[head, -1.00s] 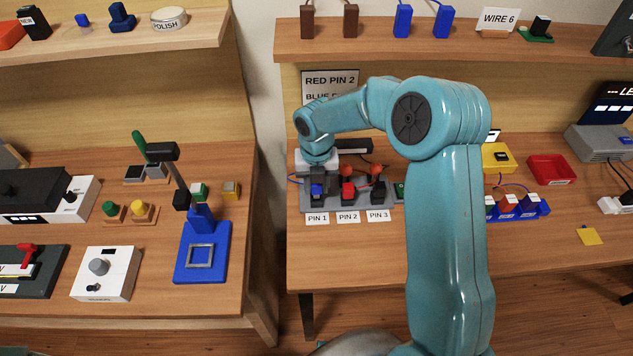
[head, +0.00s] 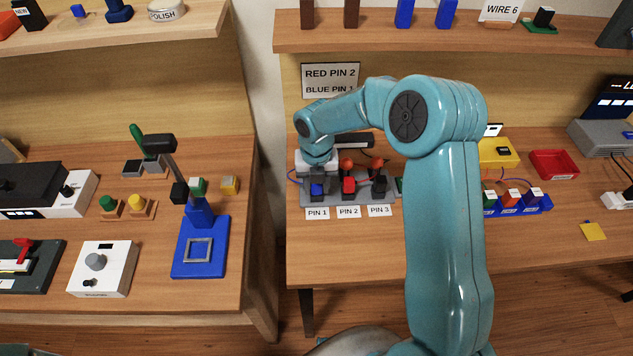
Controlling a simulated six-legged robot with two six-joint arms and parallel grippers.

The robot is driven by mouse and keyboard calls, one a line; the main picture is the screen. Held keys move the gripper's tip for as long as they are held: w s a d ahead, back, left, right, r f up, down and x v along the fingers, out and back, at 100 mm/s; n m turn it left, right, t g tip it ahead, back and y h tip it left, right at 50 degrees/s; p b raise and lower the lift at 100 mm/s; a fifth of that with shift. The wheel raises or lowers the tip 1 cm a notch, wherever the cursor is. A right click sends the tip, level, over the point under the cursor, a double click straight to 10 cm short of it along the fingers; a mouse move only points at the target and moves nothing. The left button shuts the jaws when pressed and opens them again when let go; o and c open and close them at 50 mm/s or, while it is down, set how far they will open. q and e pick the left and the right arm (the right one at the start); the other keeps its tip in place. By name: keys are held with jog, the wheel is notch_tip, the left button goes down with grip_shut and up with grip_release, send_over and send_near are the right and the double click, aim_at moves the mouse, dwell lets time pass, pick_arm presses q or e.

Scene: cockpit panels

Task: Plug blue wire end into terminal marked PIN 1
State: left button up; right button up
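The PIN 1 label (head: 317,213) is in front of the left end of a grey terminal block (head: 335,201) on the right bench. A blue piece (head: 317,189), apparently the blue wire end, is at the PIN 1 position, right at the fingers of my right gripper (head: 317,186). The gripper points down there. The fingers are small and dark, so their grip on the piece and its seating are unclear. My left gripper is out of view.
A red piece (head: 348,186) is at PIN 2, close to my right gripper, and a dark one (head: 379,184) at PIN 3. A sign (head: 330,80) reads RED PIN 2, BLUE PIN 1. My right arm hides the bench's middle. The bench front is clear.

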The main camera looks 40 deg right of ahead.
jog(key=o, duration=0.4)
notch_tip(320, 180, up, 16)
jog(key=shift+r, duration=0.25)
jog(key=shift+a, duration=0.1)
dwell(0.6)
